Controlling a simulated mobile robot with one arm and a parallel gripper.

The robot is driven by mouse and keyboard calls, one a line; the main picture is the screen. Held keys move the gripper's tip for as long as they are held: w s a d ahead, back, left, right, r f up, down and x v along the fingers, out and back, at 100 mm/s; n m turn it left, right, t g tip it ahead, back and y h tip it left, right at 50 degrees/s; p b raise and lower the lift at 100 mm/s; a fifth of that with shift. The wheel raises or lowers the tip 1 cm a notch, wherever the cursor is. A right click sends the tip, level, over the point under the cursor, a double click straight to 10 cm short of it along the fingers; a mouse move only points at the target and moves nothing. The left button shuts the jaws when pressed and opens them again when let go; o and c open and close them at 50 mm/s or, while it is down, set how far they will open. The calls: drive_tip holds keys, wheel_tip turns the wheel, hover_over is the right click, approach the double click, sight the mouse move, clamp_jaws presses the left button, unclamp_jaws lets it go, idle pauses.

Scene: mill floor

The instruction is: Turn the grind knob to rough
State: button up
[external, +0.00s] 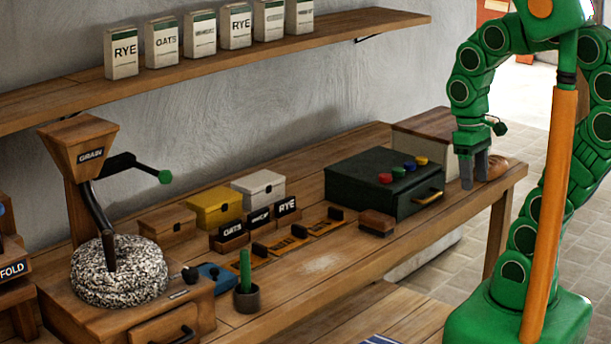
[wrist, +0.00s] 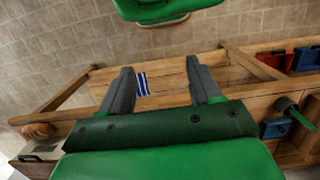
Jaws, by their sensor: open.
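The grain mill (external: 115,310) stands at the left end of the workbench in the external view, with a speckled millstone (external: 120,280) and a wooden hopper on top. A small dark knob (external: 189,275) sits at the right corner of its base, above a small label too small to read. Which way the knob points cannot be told. My gripper (external: 474,182) is open and empty at the far right end of the bench, beside a bread loaf (external: 497,168) and well away from the knob. In the wrist view my gripper (wrist: 160,66) shows spread fingers with nothing held; the knob cannot be made out there.
The mill's crank (external: 140,168) reaches out above.

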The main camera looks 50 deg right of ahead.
drive_tip(key=w+a+r+n, duration=0.1)
drive_tip(key=w+a+r, duration=0.25)
drive_tip(key=w, duration=0.35)
drive_tip(key=w+a+r+n, duration=0.1)
drive_tip(key=w+a+r, duration=0.25)
drive_tip(key=w, duration=0.35)
drive_tip(key=w+a+r+n+t, duration=0.1)
drive_tip(key=w+a+r+n, duration=0.1)
drive_tip(key=w+a, duration=1.05)
drive_tip(key=n, duration=0.5)
hover_over(190, 270)
wheel_tip(190, 270, down, 7)
drive_tip(key=shift+t, duration=0.4)
drive_tip(key=shift+f, duration=6.65)
drive_tip(key=shift+c, duration=0.3)
